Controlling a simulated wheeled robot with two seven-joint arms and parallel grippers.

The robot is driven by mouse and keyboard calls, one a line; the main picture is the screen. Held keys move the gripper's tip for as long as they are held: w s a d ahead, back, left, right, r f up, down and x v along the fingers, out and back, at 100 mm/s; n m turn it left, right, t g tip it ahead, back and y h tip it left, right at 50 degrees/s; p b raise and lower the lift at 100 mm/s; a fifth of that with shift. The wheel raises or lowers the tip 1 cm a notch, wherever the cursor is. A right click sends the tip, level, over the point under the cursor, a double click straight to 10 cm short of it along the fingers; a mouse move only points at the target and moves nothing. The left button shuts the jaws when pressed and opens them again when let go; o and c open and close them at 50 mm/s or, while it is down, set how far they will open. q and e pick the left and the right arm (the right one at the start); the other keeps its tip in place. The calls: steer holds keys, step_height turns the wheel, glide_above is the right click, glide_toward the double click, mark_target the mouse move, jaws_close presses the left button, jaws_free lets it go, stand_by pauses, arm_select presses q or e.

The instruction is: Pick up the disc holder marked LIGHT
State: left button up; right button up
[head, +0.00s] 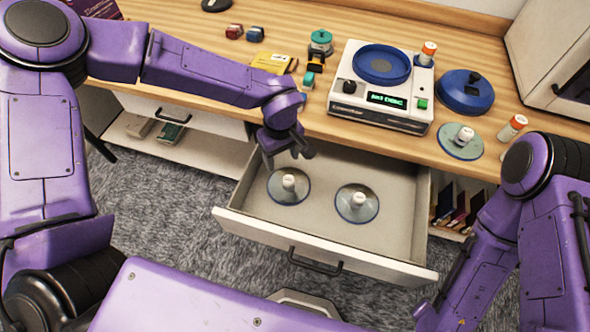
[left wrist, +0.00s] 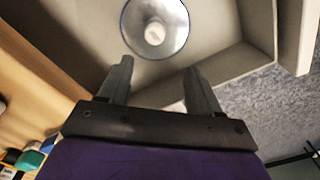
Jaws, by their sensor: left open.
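Two disc holders, clear discs with white knobs, lie in the open drawer: a left one (head: 289,186) and a right one (head: 357,203). A third, greenish disc holder (head: 461,141) lies on the counter at right. I cannot read LIGHT on any of them. My left gripper (head: 285,148) is open and empty above the drawer's back left, just beyond the left holder. In the left wrist view, one disc holder (left wrist: 156,28) lies ahead of the open fingers (left wrist: 157,72), apart from them. My right arm shows, but its gripper is out of view.
The drawer (head: 320,240) is pulled out, its walls rising around the holders. A white machine (head: 383,90) with a blue round plate stands on the counter behind. A blue lidded dish (head: 465,92) and orange-white bottles (head: 512,128) are at right. Small colored blocks stand further left.

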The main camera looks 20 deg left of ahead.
mark_target(289, 179)
arm_select(q)
steer(key=shift+w+d+f, duration=0.1)
steer(key=shift+w+f, duration=0.25)
steer(key=shift+f, duration=0.25)
steer(key=f, duration=0.3)
steer(key=d+f, duration=0.1)
steer(key=f, duration=0.5)
steer(key=shift+s+d+f+p, duration=0.15)
steer(key=shift+s+p, duration=0.2)
steer(key=shift+s, duration=0.05)
steer(key=shift+f, duration=0.3)
steer(key=c, duration=1.1)
